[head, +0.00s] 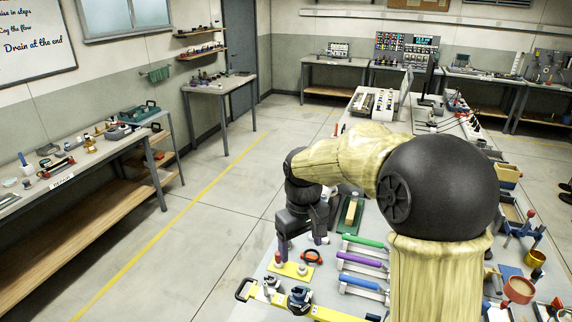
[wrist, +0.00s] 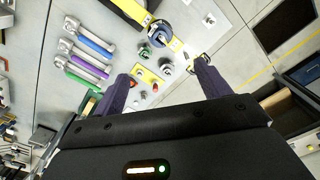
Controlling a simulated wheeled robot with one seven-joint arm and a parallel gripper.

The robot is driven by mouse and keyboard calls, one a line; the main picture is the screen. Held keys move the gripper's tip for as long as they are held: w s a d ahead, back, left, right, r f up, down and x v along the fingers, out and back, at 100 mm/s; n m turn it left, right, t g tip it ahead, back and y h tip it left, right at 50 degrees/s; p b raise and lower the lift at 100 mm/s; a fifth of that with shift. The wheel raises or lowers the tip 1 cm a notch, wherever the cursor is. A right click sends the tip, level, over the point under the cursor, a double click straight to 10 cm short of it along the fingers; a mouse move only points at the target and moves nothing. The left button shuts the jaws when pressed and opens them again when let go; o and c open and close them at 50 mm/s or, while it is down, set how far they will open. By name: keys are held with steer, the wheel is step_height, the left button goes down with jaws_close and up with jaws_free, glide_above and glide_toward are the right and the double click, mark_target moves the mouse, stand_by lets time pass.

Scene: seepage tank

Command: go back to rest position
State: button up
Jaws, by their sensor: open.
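My gripper (head: 302,243) hangs from my bent arm on the left side of the work table (head: 258,283) in the head view, with its fingers pointing down. In the wrist view my gripper (wrist: 163,84) shows two dark fingers spread wide apart, with nothing held between them. Below and between them a small yellow plate (wrist: 148,76) with metal and red knobs lies on the table. The fingers look apart from it, but the exact height is hard to tell. My arm hides part of the table in the head view.
Green (head: 364,241), purple (head: 362,259) and blue (head: 359,283) handled pieces lie right of the gripper. A red ring-shaped part (head: 312,257) lies close by. A long side bench (head: 95,165) stands at the left. The floor (head: 215,235) between is clear.

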steer(key=s+d+f+m+t, duration=0.1)
steer(key=s+d+f+m, duration=0.2)
steer(key=s, duration=0.4)
steer(key=s+d+f+m+t+b, duration=0.1)
steer(key=s+d+f+m, duration=0.2)
steer(key=s+d, duration=0.4)
steer(key=shift+f+t, duration=0.3)
steer(key=shift+f, duration=0.55)
steer(key=shift+s, duration=0.1)
